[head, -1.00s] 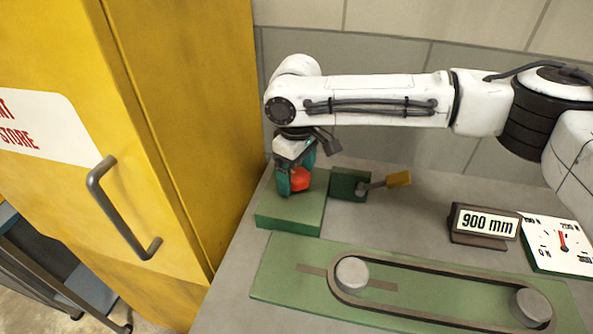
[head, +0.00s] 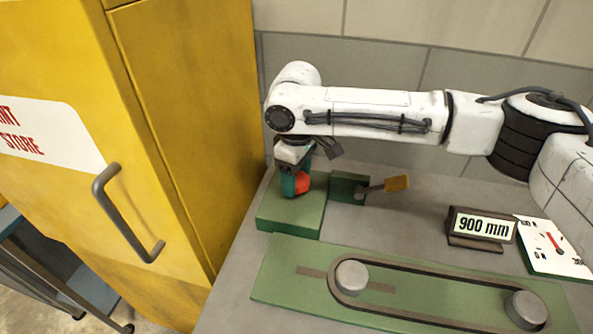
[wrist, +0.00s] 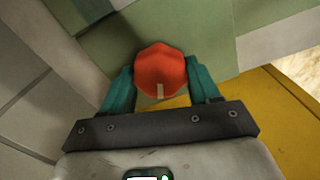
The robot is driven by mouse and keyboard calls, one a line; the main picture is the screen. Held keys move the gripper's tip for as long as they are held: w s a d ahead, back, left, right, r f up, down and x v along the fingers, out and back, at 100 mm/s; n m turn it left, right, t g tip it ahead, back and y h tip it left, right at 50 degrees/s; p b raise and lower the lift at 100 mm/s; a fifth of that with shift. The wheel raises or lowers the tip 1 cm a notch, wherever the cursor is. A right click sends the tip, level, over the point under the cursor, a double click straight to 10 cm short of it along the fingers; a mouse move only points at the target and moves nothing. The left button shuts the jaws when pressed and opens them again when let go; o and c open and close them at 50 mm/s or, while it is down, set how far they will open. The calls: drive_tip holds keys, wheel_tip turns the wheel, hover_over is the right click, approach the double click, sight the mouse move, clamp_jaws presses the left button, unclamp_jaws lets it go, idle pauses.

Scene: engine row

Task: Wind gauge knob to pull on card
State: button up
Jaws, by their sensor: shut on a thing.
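The red knob (head: 302,183) sits on a green block at the table's back left. In the wrist view the knob (wrist: 160,66) is scalloped, with a pale mark on its lower edge. My gripper (head: 296,186) points down and its two teal fingers are shut on the knob from opposite sides. One finger partly hides the knob in the head view. The card (head: 484,227) reads "900 mm" in a brown stand at the right. The gauge (head: 561,262) beside it has a white face and a red needle tilted up and left; my arm hides part of the face.
A green plate (head: 275,284) with a belt (head: 435,289) around two grey rollers lies in front. A green box with a yellow-ended lever (head: 397,184) stands just right of the knob's block (head: 292,215). A yellow cabinet (head: 190,130) with a grey handle stands at the left.

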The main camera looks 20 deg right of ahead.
sight(297, 178)
drive_tip(key=shift+n+p, duration=0.35)
drive_tip(key=shift+n, duration=0.15)
drive_tip(key=o, duration=1.1)
drive_tip(key=shift+c, duration=0.2)
drive_tip(key=shift+r, duration=0.1)
wheel_tip(297, 178, up, 11)
drive_tip(key=b, duration=0.1)
drive_tip(key=shift+f, duration=0.2)
